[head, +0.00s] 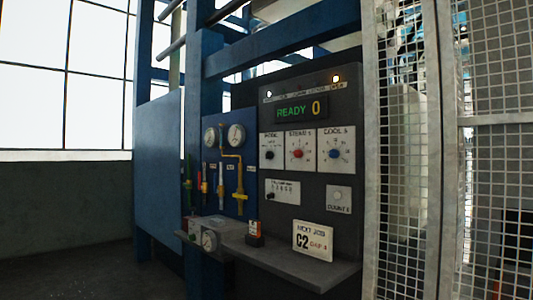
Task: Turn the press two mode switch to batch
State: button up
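A dark press control panel (307,95) stands right of centre in the head view. A white plate at its left, whose label looks like "MODE", bears a small black knob (270,155); I cannot read its positions or where it points. A display (300,111) above reads "READY 0". I see no press number that I can read. My gripper is not in view.
A grey shelf (330,272) juts out below, bearing a card (313,240) reading "C2". Gauges and valves are at left; a mesh fence (490,80) is at right.

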aim_at(269, 155)
jog(key=i+l+u, duration=0.1)
jog(key=i, duration=0.3)
jog(key=i+l+u, duration=0.15)
jog(key=i, duration=0.3)
jog(key=i+l+u, duration=0.1)
jog(key=i, duration=0.3)
jog(key=i+l+u, duration=0.15)
jog(key=i, duration=0.25)
jog(key=l, duration=0.1)
